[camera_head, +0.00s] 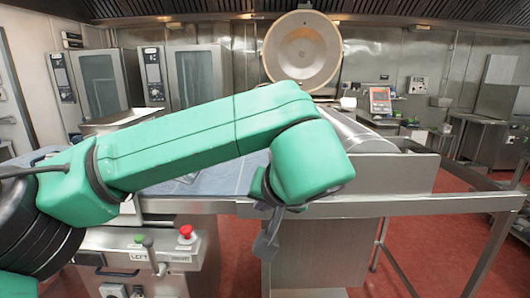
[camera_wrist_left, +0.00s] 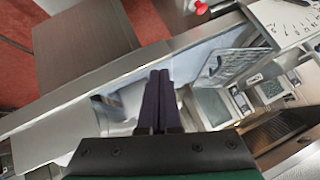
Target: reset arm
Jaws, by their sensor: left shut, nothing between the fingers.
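My left arm, in green covers, reaches across the head view from the left and bends down at the wrist. My left gripper (camera_head: 266,243) hangs in front of the steel counter's front edge, pointing down. In the left wrist view the gripper (camera_wrist_left: 158,78) shows two dark fingers pressed together with nothing between them. My right gripper is in neither view. The mixing kettle's round lid (camera_head: 302,52) stands raised at the back, and the arm hides part of what is below it.
A steel counter rail (camera_head: 440,203) runs across in front. A control box with a red button (camera_head: 186,231) is at the lower left. Ovens (camera_head: 196,73) stand behind on the left. A red display (camera_head: 380,100) is at the back right. Red floor (camera_head: 430,255) is open at right.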

